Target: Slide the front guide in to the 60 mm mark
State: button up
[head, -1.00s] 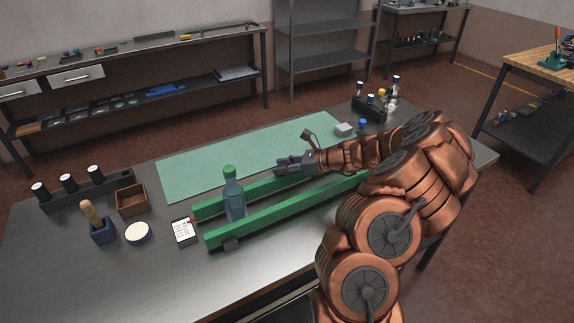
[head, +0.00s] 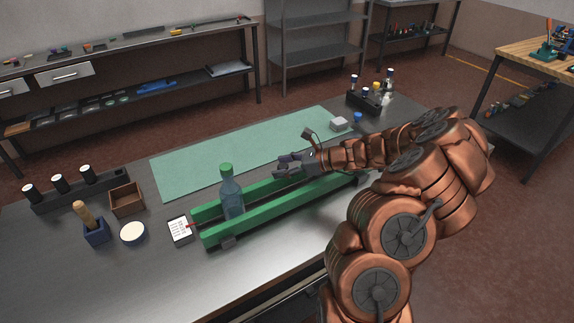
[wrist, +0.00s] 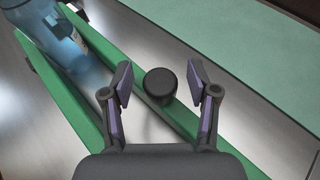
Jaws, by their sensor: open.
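The front guide (head: 265,222) is the near green rail on the bench, with a dark block under its left end. A second green rail (head: 207,210) runs behind it. A blue bottle with a green cap (head: 230,195) stands upright between them at the left end; it also shows in the wrist view (wrist: 62,45). My gripper (head: 288,163) is over the far rail, right of the bottle. In the wrist view my gripper (wrist: 162,88) is open, its fingers on either side of a dark round knob (wrist: 159,82) at the mat-side rail. I cannot tell whether they touch it.
A white card with printed marks (head: 180,230) lies at the rails' left end. A green mat (head: 220,150) covers the bench behind. A wooden box (head: 126,200), a blue brush holder (head: 96,232) and a round dish (head: 133,232) stand left. A dark rack (head: 364,100) stands back right.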

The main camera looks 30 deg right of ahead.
jog(key=v, duration=1.2)
jog(key=shift+f, duration=0.1)
dwell(0.4)
jog(key=s+a+r+n+g, duration=0.25)
jog(key=a+n, duration=0.25)
jog(key=a, duration=0.3)
jog(key=s+a+r+n+g, duration=0.1)
jog(key=s+a+n+g, duration=0.3)
jog(key=a, duration=0.5)
jog(key=s+a+r+n+g, duration=0.2)
jog(key=a+n, duration=0.4)
jog(key=a, duration=0.2)
jog(key=s+a+n+g+h, duration=0.3)
jog(key=s+a+n+h, duration=0.25)
jog(key=s, duration=0.55)
jog(key=s+d+f+n+h, duration=0.1)
jog(key=s+d+n+h, duration=0.3)
jog(key=s, duration=0.6)
jog(key=shift+d+n, duration=0.3)
jog(key=shift+n, duration=0.95)
